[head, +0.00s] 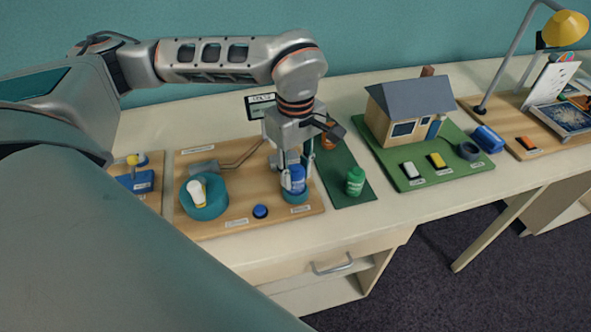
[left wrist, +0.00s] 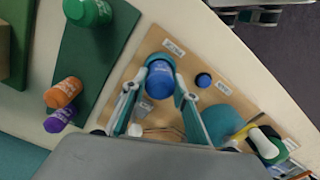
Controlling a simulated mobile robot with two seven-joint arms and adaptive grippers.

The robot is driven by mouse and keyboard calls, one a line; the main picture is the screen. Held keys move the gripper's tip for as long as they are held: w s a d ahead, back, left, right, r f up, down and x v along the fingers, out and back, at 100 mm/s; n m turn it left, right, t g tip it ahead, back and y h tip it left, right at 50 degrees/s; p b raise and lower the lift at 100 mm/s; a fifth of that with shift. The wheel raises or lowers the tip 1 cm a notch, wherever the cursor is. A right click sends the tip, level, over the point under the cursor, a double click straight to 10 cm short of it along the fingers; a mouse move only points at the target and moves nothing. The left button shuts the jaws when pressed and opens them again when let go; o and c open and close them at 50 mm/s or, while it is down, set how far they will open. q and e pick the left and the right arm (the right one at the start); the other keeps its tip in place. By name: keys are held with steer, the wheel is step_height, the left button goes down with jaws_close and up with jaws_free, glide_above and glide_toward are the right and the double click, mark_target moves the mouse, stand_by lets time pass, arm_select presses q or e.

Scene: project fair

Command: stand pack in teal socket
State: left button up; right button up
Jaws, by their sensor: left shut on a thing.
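My left gripper (head: 296,172) is shut on a blue pack (head: 298,181), with a finger on either side of it. The pack is upright, its lower end at the teal socket (head: 295,197) on the wooden board. In the left wrist view the blue pack (left wrist: 162,86) is between the fingertips of the left gripper (left wrist: 161,84), and the teal socket's rim (left wrist: 158,60) shows beyond it. I cannot tell whether the pack's base rests fully in the socket. My right gripper is in neither view.
A blue button (head: 260,211) and a teal round base (head: 207,207) with a bulb (head: 196,192) are to the left. A green pack (head: 355,181) and an orange pack (head: 328,140) stand on a green mat (head: 343,198). A purple pack (left wrist: 58,121) is beside the orange one. A model house (head: 405,112) stands farther right.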

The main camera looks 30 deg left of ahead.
mark_target(296, 168)
arm_select(q)
steer(key=shift+f+b, duration=0.4)
steer(key=shift+f, duration=0.25)
steer(key=o, duration=0.8)
steer(key=shift+r+p, duration=1.35)
steer(key=shift+r, duration=0.4)
steer(key=shift+r+p, duration=0.9)
steer(key=shift+r, duration=0.25)
steer(key=shift+r+p, duration=0.8)
steer(key=shift+r, duration=1.85)
